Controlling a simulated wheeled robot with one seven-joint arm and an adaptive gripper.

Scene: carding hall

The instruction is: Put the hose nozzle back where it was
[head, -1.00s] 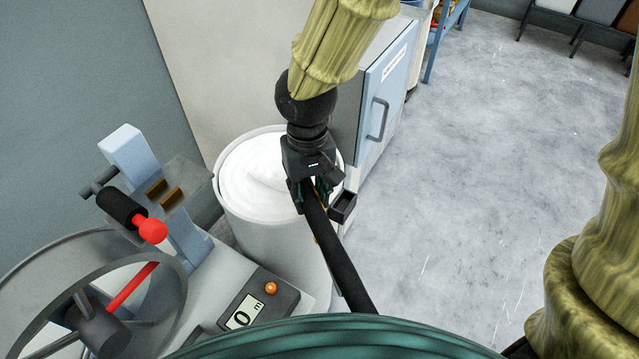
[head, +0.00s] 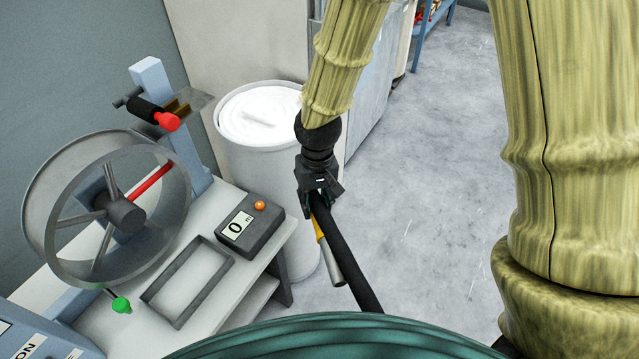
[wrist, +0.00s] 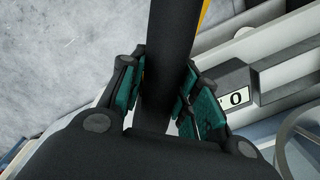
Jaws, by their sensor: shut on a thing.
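My gripper (head: 318,198) is shut on a long black tube (head: 347,259), which I take to be the hose nozzle. The tube slants down and right from the jaws, and its lower end is hidden behind my green body. A yellow strip (head: 319,229) and a silver pipe (head: 331,262) run close beside it; I cannot tell whether they are joined to it. In the wrist view the black tube (wrist: 172,55) lies between the two green finger pads. The gripper is in the air, right of the bench. No place for the nozzle can be made out for certain.
The bench (head: 135,327) carries a spoked wheel (head: 62,217), a counter reading 0 (head: 262,235) and an empty rectangular frame (head: 160,291). A post with a bracket (head: 185,103) stands behind. A white-filled drum (head: 262,163) stands behind the gripper. The floor (head: 440,170) at right is clear.

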